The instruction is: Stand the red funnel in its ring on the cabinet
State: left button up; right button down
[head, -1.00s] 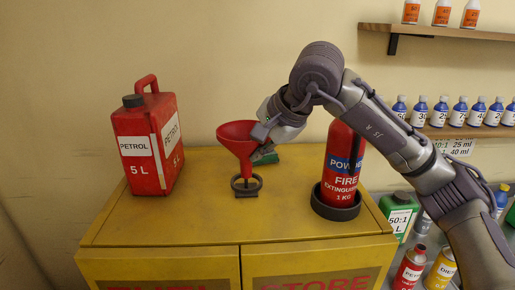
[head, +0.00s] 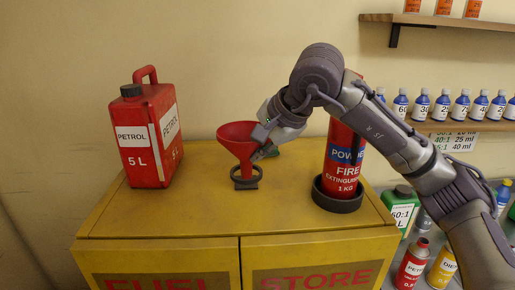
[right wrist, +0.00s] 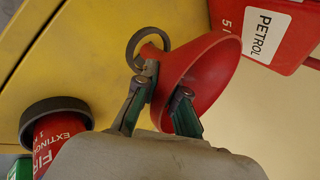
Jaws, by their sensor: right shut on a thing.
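The red funnel (head: 236,134) is upright, wide mouth up, over the dark ring (head: 246,184) on the yellow cabinet (head: 205,212). Its spout reaches down to the ring opening; I cannot tell how deep it sits. My right gripper (head: 264,147) is shut on the funnel's side, to the right of the cone. In the right wrist view the two fingers (right wrist: 158,108) pinch the funnel (right wrist: 212,75), and its narrow end overlaps the ring (right wrist: 133,42). My left gripper is not in view.
A red petrol can (head: 147,140) stands left on the cabinet. A fire extinguisher (head: 342,160) stands in a dark round holder (head: 338,203) to the right, close to my arm. Shelves with small bottles (head: 442,107) are at the right. The cabinet front is clear.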

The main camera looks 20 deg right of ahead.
jog(key=shift+f+b, duration=1.9)
jog(key=shift+f, duration=0.35)
jog(key=c, duration=1.2)
grip_release()
jog(key=shift+r, duration=0.2)
jog(key=shift+r+p, duration=3.1)
jog(key=shift+r, duration=1.3)
